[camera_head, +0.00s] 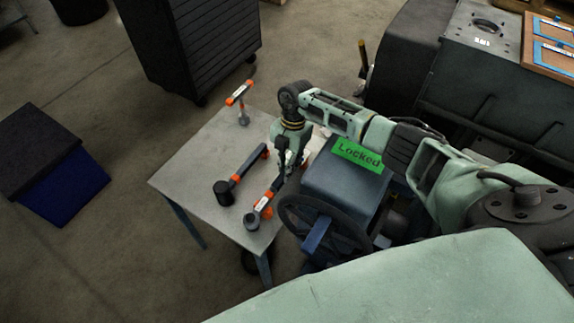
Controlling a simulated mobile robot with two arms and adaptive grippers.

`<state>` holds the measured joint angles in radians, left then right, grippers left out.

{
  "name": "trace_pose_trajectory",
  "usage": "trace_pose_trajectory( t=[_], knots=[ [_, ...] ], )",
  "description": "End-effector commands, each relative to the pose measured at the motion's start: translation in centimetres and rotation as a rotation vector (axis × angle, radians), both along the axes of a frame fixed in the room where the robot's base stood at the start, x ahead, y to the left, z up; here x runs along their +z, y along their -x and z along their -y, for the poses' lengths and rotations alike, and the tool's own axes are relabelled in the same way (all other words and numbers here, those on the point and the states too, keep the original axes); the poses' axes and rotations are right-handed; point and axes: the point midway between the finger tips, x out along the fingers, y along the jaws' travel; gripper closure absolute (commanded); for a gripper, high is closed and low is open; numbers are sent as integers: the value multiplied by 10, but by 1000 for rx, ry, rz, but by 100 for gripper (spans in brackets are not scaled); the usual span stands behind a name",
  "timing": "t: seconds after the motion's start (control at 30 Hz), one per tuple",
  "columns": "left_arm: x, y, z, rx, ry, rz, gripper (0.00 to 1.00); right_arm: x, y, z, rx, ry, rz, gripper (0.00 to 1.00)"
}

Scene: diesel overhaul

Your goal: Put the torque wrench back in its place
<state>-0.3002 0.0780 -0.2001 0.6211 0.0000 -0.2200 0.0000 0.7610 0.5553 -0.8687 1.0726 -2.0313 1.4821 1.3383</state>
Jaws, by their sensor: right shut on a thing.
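My right gripper (281,176) reaches in from the right over the near right part of a grey metal table (199,160). It is shut on a dark tool with orange bands, which looks like the torque wrench (263,203). The tool's dark round head (251,221) points down-left, near the table's right edge. I cannot tell whether the head touches the tabletop. The grip itself is partly hidden by the fingers. My left gripper is not in view.
Another tool with a black cylindrical head (224,193) lies on the table, left of my right gripper. An orange T-handled tool (240,94) stands at the far corner. A blue machine with a handwheel (317,229) and green "Locked" sign (358,155) stands close right.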

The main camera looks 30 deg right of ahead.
Motion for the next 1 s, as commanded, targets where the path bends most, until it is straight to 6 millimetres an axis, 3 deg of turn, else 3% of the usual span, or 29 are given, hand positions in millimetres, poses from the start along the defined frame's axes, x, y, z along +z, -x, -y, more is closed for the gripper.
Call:
trace_pose_trajectory(
  t=[0.43,0.47,0.67,1.0],
  knots=[
    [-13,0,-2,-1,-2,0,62,-15,-1,-1,0,-3,3,100],
    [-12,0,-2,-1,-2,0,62,-14,-1,-1,0,-3,3,81],
    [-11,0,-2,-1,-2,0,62,-14,-1,-1,1,-2,1,63],
    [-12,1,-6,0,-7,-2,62,-15,0,1,0,1,0,61]
  ],
)
